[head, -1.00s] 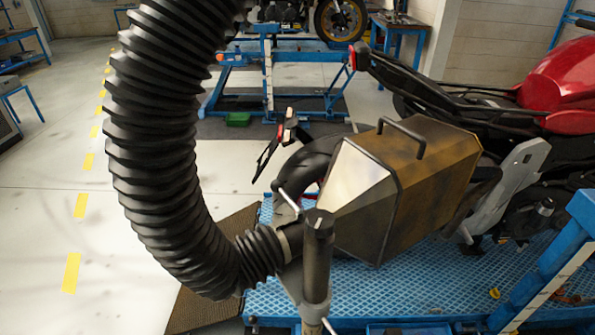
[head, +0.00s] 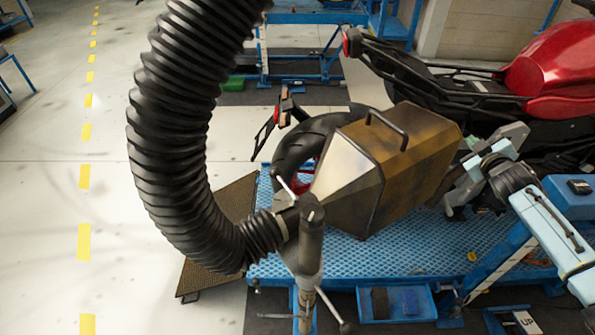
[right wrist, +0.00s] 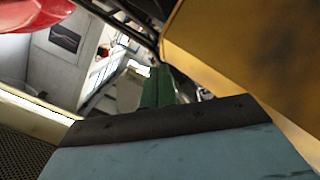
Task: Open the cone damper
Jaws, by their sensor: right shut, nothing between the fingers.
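The exhaust cone (head: 392,170), a boxy hood with rusty yellow-brown sides, a pale tapered face and a black top handle, is in the middle of the head view. A pale lever (head: 285,187) stands at its narrow neck, where the hose joins; I take it for the damper handle. My right gripper (head: 478,165) is shut and empty, right of the cone by the motorcycle, well away from the lever. In the right wrist view its green fingers (right wrist: 158,88) are beside the cone's yellow side (right wrist: 235,60). My left gripper is not in view.
A thick black ribbed hose (head: 175,130) hangs at left and curves to the cone's neck. A post with a T-handle (head: 312,240) stands before the neck. The red motorcycle (head: 555,70) and blue lift platform (head: 345,255) are close by. The floor at left is clear.

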